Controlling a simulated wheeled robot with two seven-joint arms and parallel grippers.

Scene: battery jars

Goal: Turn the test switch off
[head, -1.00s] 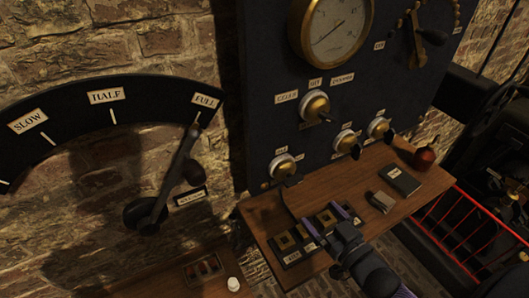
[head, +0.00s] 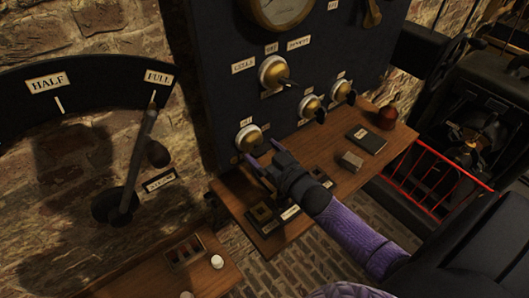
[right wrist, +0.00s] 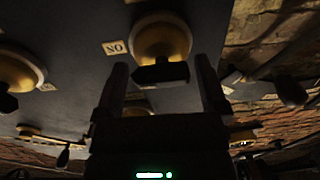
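A brass switch with a black handle (head: 249,136) sits low on the left of the dark panel. Its small label is too small to read in the head view. My right gripper (head: 264,151) is open just below and in front of it. In the right wrist view the brass switch (right wrist: 162,40) is between and beyond the open fingers of my gripper (right wrist: 160,66), its black handle crosswise; I cannot tell whether they touch. A label beside it reads "ON" upside down (right wrist: 115,47). Which switch is the test switch cannot be read. My left gripper is out of view.
The panel (head: 210,100) also bears a larger brass selector (head: 272,73) and two small switches (head: 310,106) (head: 342,91). A lever (head: 140,145) stands at left.

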